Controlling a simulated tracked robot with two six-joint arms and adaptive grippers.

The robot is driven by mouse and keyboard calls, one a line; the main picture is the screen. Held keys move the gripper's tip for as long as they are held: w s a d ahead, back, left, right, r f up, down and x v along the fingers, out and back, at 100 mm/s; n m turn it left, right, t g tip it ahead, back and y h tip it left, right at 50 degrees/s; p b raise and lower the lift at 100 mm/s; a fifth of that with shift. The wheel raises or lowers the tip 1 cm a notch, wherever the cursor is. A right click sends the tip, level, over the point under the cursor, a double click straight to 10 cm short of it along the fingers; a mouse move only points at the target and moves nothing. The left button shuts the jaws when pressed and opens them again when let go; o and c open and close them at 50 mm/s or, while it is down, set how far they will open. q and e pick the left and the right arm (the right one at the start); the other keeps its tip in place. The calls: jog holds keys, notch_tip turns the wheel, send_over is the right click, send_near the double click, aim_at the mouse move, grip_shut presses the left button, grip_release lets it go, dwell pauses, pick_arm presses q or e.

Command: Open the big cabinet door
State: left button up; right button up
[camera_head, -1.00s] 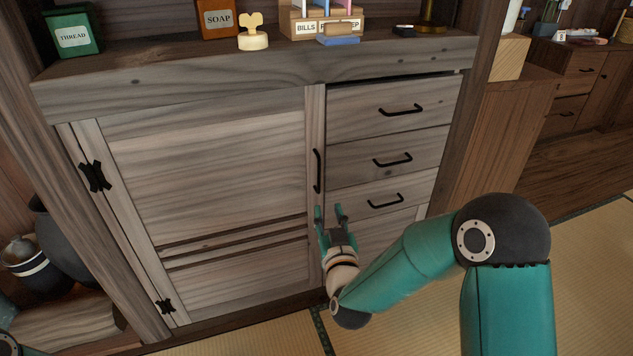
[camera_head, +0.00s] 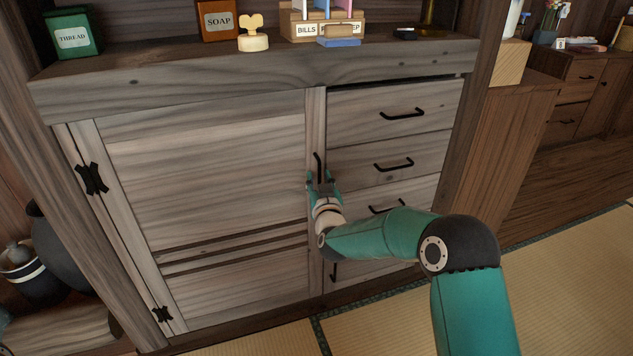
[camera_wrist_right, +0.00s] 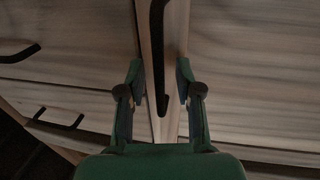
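The big cabinet door (camera_head: 210,170) is a pale wooden panel, closed, with black hinges on its left edge. Its black vertical handle (camera_head: 318,166) is at the right edge. My right gripper (camera_head: 323,177) is at the lower part of this handle. In the right wrist view, the gripper (camera_wrist_right: 160,80) is open, with one finger on each side of the handle (camera_wrist_right: 157,60). Gaps show between the fingers and the handle. I cannot tell how deep the handle lies between the fingers. The left gripper is not seen.
Drawers with black handles (camera_head: 402,114) are right of the door. Above, the shelf carries a green thread tin (camera_head: 72,33), a soap box (camera_head: 217,19), a yellowish stamp-like object (camera_head: 253,33) and a bills rack (camera_head: 306,29). Dark jars (camera_head: 27,272) stand at left. Tatami floor (camera_head: 400,315) is free in front.

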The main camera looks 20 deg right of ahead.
jog(key=shift+w, duration=0.1)
grip_shut()
dwell(0.3)
